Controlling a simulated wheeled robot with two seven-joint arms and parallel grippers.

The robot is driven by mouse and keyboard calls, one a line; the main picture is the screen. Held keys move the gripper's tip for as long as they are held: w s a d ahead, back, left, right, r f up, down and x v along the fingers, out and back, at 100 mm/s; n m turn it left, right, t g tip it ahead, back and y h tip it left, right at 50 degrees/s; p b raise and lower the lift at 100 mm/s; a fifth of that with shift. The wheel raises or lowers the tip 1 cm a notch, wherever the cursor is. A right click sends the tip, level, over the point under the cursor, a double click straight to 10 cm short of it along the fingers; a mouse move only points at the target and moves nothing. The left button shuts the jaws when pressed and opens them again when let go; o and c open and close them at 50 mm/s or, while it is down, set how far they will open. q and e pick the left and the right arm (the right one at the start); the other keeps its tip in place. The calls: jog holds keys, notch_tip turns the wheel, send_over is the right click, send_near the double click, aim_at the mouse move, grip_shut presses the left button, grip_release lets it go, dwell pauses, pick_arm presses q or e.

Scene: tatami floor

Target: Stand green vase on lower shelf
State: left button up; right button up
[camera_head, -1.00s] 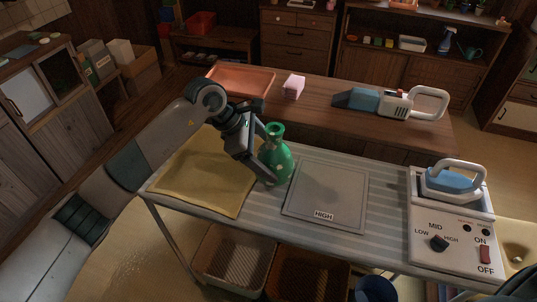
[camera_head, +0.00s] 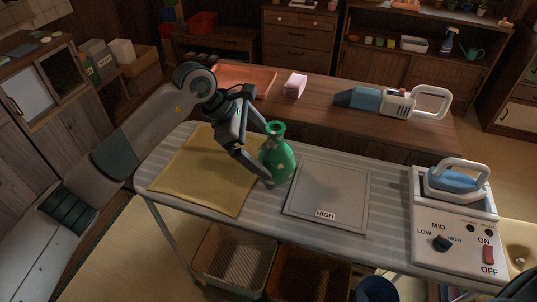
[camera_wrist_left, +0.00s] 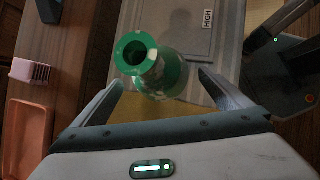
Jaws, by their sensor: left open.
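The green vase (camera_head: 278,163) stands upright on the grey striped ironing board, between a yellow cloth (camera_head: 205,172) and a grey plate marked HIGH (camera_head: 328,193). My left gripper (camera_head: 267,155) is open at the vase's left side, its fingers spread around the body. In the left wrist view, the vase (camera_wrist_left: 152,68) lies between the two open fingers (camera_wrist_left: 165,95), with a gap showing on each side. I cannot tell whether either finger touches it. My right gripper is not in view. I cannot tell which surface is the lower shelf.
A control panel (camera_head: 460,245) with a blue iron (camera_head: 457,183) stands at the board's right end. Behind, a wooden table (camera_head: 320,105) holds an orange tray (camera_head: 243,78), a pink block (camera_head: 295,85) and a blue-grey appliance (camera_head: 395,102). Baskets (camera_head: 236,262) sit under the board.

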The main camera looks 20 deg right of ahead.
pick_arm(q)
jog(key=b+v, duration=0.1)
jog(key=v, duration=0.7)
jog(key=shift+a+r+b, duration=0.15)
jog(key=shift+r+b, duration=0.1)
jog(key=shift+b, duration=0.15)
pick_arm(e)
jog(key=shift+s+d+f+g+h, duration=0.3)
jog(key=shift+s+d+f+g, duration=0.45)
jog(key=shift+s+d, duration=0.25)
